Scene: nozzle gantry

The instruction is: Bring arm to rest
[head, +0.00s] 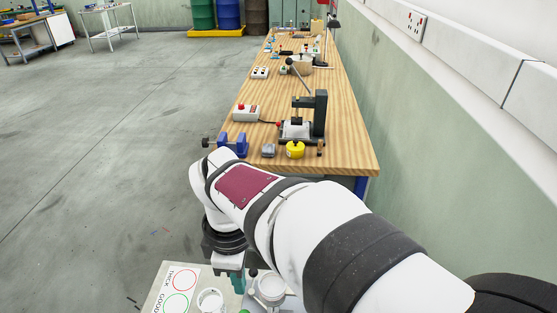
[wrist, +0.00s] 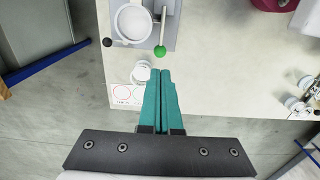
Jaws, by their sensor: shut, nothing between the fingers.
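My gripper (wrist: 162,73) has two teal fingers lying side by side, shut with nothing between them. It points down over a pale bench top (wrist: 225,75), and its height above the top is hard to judge. In the head view my gripper (head: 237,282) hangs at the bottom, below my white arm. In the wrist view a small white cup (wrist: 141,72) is just left of the fingertips. It also shows in the head view (head: 210,299).
Beyond the fingertips, a grey fixture (wrist: 172,40) holds a round white cup (wrist: 134,22) and a lever with a green knob (wrist: 159,52). A card (wrist: 124,94) with circles lies left. A long wooden bench (head: 345,130) with tools and a small press stands ahead.

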